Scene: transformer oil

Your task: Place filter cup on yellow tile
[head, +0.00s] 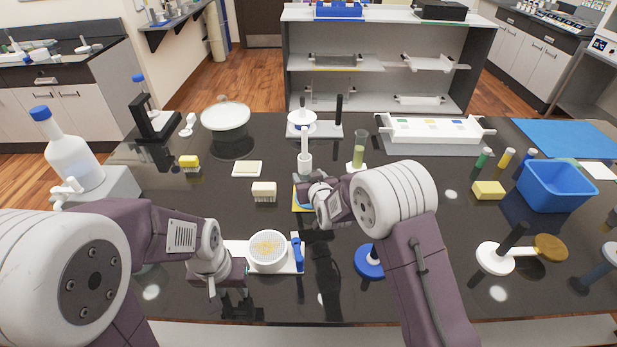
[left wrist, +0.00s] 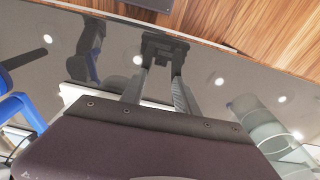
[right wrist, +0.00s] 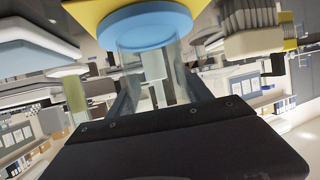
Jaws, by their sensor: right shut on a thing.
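My right gripper (head: 314,190) is shut on the filter cup (right wrist: 150,30), a clear cup with a light-blue round base in the right wrist view. The yellow tile (head: 300,208) lies on the black bench, mostly hidden behind my right gripper; it also shows in the right wrist view (right wrist: 92,12). The cup's base overlaps the tile there; I cannot tell if they touch. My left gripper (head: 236,283) is low over the front of the bench. Its fingers are apart and empty in the left wrist view (left wrist: 155,92).
A white round strainer (head: 267,262) stands on a white plate beside my left gripper. A white-tipped stand (head: 305,160) and a green-filled cylinder (head: 358,152) are just behind my right gripper. A blue-based object (head: 368,262) is in front of it. A blue bin (head: 553,190) stands right.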

